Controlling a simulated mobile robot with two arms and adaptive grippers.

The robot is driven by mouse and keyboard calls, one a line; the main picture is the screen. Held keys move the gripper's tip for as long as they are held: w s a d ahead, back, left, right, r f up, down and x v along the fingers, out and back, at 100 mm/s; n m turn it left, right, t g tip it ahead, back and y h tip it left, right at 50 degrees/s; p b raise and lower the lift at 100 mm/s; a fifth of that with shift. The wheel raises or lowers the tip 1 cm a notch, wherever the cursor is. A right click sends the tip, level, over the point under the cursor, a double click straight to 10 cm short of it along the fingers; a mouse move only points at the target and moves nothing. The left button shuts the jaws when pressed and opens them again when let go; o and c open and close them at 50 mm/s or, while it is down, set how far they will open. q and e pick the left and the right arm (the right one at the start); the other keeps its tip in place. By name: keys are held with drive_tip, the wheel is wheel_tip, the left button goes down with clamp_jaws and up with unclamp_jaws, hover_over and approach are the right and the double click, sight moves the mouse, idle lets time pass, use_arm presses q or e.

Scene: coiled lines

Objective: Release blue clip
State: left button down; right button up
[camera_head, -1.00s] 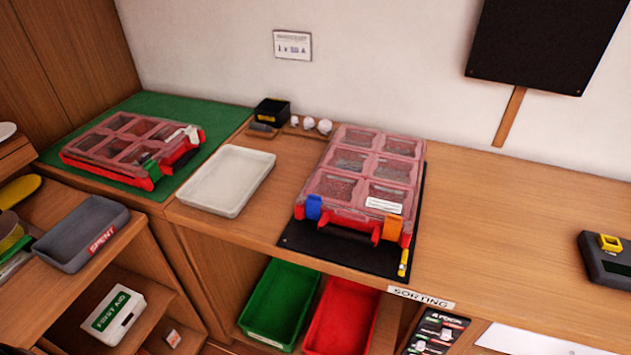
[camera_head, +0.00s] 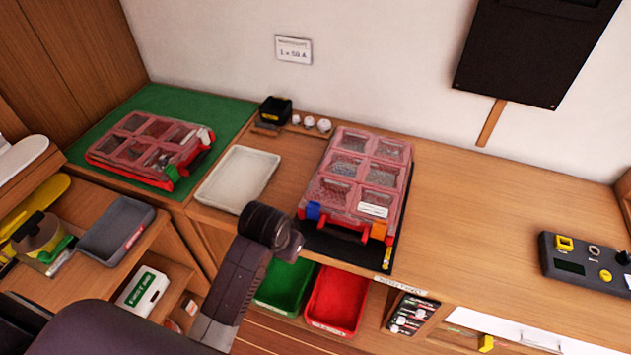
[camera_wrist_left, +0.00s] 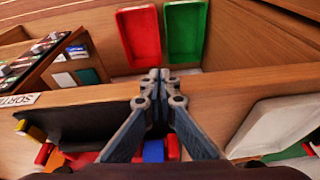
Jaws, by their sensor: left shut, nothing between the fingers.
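The blue clip (camera_head: 313,211) sits at the left front edge of a red case with a clear compartmented lid (camera_head: 345,172). In the left wrist view the blue clip (camera_wrist_left: 153,151) shows low in the picture, between and behind the finger links. My left gripper (camera_wrist_left: 160,76) is shut with its fingertips together and nothing between them, apart from the clip. In the head view my left arm reaches up in front of the case; its fingers cannot be made out there. An orange clip (camera_head: 378,230) is at the case's right front. My right gripper is not in view.
The case lies on a black mat (camera_head: 340,250). A white tray (camera_head: 238,180) is to its left, and a second red case (camera_head: 150,150) lies on a green mat. Green (camera_head: 285,287) and red (camera_head: 336,300) bins sit below.

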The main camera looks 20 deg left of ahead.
use_arm(q)
wheel_tip(320, 180, up, 7)
drive_tip(key=w, duration=0.1)
wheel_tip(320, 180, up, 12)
drive_tip(key=p, duration=0.1)
hover_over(317, 198)
drive_tip(key=shift+s+n, duration=0.25)
drive_tip(key=shift+n, duration=0.05)
drive_tip(key=p+x, duration=0.2)
drive_tip(key=x, duration=0.7)
drive_tip(key=shift+w+d+f+p, duration=0.1)
drive_tip(key=shift+w+d+p, duration=0.1)
drive_tip(key=shift+p, duration=0.15)
drive_tip(key=shift+s+f+p, duration=0.25)
drive_tip(key=shift+s+p, duration=0.8)
drive_tip(key=shift+s, duration=0.15)
drive_tip(key=shift+s+a+p, duration=0.1)
drive_tip(key=shift+s+p, duration=0.2)
drive_tip(key=shift+s, duration=0.45)
drive_tip(key=shift+w+f, duration=0.1)
drive_tip(key=shift+w, duration=0.05)
